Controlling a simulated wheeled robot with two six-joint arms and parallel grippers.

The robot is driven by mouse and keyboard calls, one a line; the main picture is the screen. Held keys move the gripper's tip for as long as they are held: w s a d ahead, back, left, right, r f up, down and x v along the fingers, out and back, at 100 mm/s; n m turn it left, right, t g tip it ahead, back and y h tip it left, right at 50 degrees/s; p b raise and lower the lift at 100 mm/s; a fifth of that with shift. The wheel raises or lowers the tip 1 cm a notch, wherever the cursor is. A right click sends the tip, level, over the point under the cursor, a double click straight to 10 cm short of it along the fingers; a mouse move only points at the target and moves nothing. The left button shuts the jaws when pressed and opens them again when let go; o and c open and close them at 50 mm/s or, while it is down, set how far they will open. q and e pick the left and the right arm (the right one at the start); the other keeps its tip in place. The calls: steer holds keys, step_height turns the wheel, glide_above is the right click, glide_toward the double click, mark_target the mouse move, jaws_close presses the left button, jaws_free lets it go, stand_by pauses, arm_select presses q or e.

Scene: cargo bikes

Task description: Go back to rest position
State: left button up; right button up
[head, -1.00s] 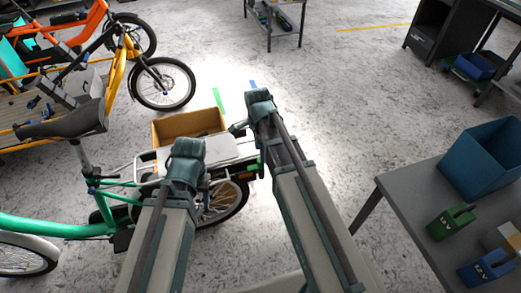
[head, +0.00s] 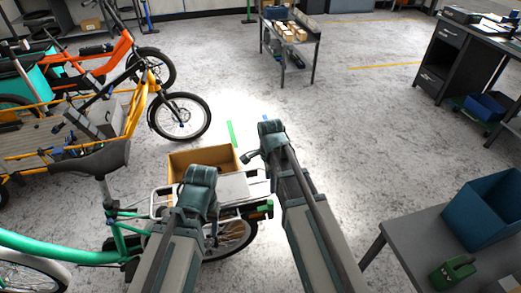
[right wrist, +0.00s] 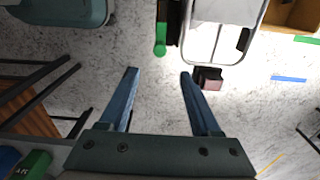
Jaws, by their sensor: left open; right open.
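My left gripper (head: 212,229) is mostly hidden behind its own wrist, over the rear rack of the green cargo bike (head: 70,253). My right gripper (head: 250,156) is at the end of the right arm, near the right side of the rack. In the right wrist view, its two blue fingers (right wrist: 158,74) are spread apart with nothing between them, above the speckled floor.
An open cardboard box (head: 203,157) is by the rack. Yellow (head: 135,110) and orange (head: 110,58) bikes stand at the left. A grey table (head: 400,230) with a blue bin (head: 487,212) is at the right. The middle floor is clear.

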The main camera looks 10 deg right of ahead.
steer(key=shift+s, duration=0.1)
steer(key=s+a+r+n+p, duration=0.2)
steer(key=s+a+n, duration=0.3)
steer(key=n, duration=0.5)
steer(key=s+a+r+n+p, duration=0.2)
steer(key=s+a+n, duration=0.3)
steer(key=s+n, duration=0.3)
steer(key=shift+s+a+r+n+h, duration=0.2)
steer(key=shift+s+a+n+h, duration=0.2)
steer(key=shift+n, duration=1.4)
